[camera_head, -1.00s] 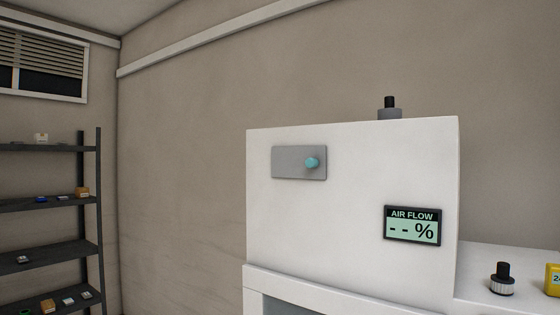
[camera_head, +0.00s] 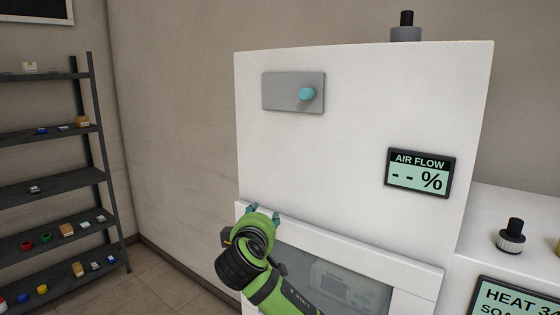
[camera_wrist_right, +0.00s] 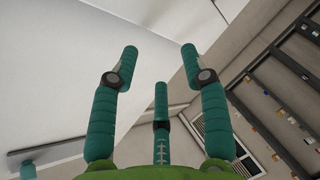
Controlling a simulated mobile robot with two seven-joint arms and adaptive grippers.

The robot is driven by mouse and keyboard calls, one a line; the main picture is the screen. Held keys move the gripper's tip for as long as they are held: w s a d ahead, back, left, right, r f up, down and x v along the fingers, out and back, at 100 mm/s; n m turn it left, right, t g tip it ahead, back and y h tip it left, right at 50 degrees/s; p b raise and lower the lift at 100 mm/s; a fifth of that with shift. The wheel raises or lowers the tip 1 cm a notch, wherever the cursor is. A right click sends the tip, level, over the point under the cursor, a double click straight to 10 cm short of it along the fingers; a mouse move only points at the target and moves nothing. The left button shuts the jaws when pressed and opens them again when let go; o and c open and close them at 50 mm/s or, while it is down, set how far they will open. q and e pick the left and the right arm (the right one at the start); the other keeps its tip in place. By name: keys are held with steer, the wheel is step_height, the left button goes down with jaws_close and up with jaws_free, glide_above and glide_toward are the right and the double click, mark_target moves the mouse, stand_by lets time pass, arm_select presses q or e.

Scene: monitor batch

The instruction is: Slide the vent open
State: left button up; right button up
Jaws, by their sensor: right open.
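The vent's grey plate (camera_head: 280,91) is fixed to the upper front of a white cabinet (camera_head: 350,130). A round teal knob (camera_head: 307,94) sits on the plate's right part. The air flow display (camera_head: 420,173) shows dashes and a percent sign. My right gripper (camera_head: 263,211) is below the plate, apart from it, in front of the cabinet's lower edge. In the right wrist view its teal fingers (camera_wrist_right: 158,63) are spread and empty, pointing upward. A grey bar (camera_wrist_right: 75,147) at lower left there looks like the plate, seen at a slant. My left gripper is not in view.
A black knob stands on the cabinet top (camera_head: 406,27). A lower white unit with a ribbed knob (camera_head: 511,237) and a heat display (camera_head: 505,298) is at right. Dark shelves (camera_head: 50,187) with small items stand at left. The space before the plate is clear.

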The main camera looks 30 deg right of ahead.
steer(key=s+r+m+t+h, duration=0.1)
steer(key=s+r+m+h, duration=0.3)
steer(key=r, duration=1.3)
steer(key=h+p, duration=0.2)
glide_toward(305, 97)
steer(key=r+x, duration=0.1)
steer(key=x, duration=0.2)
steer(key=shift+m, duration=0.4)
steer(key=p+x, duration=0.1)
steer(key=x, duration=0.2)
steer(key=p+x, duration=0.2)
steer(key=shift+w+d+f+p, duration=0.15)
steer(key=shift+w+d+p, duration=0.1)
steer(key=shift+d+p, duration=0.05)
steer(key=shift+w+d, duration=0.25)
steer(key=shift+d, duration=0.1)
steer(key=shift+w+a+f, duration=0.1)
steer(key=shift+c, duration=0.8)
steer(key=c, duration=0.7)
jaws_close()
